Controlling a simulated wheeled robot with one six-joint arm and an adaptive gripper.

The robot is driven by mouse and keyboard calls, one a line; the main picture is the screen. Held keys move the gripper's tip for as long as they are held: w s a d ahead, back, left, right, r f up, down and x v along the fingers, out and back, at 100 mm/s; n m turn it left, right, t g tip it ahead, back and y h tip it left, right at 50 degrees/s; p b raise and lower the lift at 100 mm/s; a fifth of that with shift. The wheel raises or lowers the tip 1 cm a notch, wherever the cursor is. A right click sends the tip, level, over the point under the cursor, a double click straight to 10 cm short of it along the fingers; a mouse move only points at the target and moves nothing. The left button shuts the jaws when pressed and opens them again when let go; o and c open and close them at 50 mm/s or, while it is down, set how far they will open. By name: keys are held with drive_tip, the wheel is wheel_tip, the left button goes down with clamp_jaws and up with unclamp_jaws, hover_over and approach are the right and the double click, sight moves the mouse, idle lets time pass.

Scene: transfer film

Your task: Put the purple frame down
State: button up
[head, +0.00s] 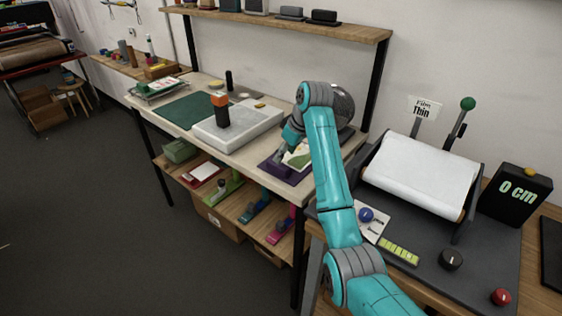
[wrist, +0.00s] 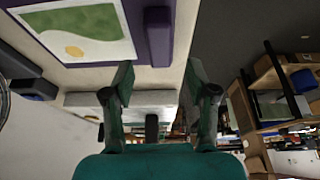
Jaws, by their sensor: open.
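The purple frame (head: 280,170) lies on the right end of the pale worktable, near its front edge. A white sheet with a green print (head: 298,157) lies within it. In the wrist view the purple frame (wrist: 158,40) shows at the upper left, with a raised purple bar beside the print (wrist: 85,32). My gripper (head: 281,153) is at the frame in the head view, with the arm hiding part of both. In the wrist view my gripper (wrist: 160,75) has its fingers apart with nothing held between them; the bar is just beyond the tips.
A white platen (head: 238,124) with an orange-topped dark block (head: 220,108) stands left of the frame, beside a green mat (head: 188,110). A shelf (head: 280,24) runs above the table.

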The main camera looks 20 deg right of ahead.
drive_tip(key=v, duration=0.5)
idle(0.4)
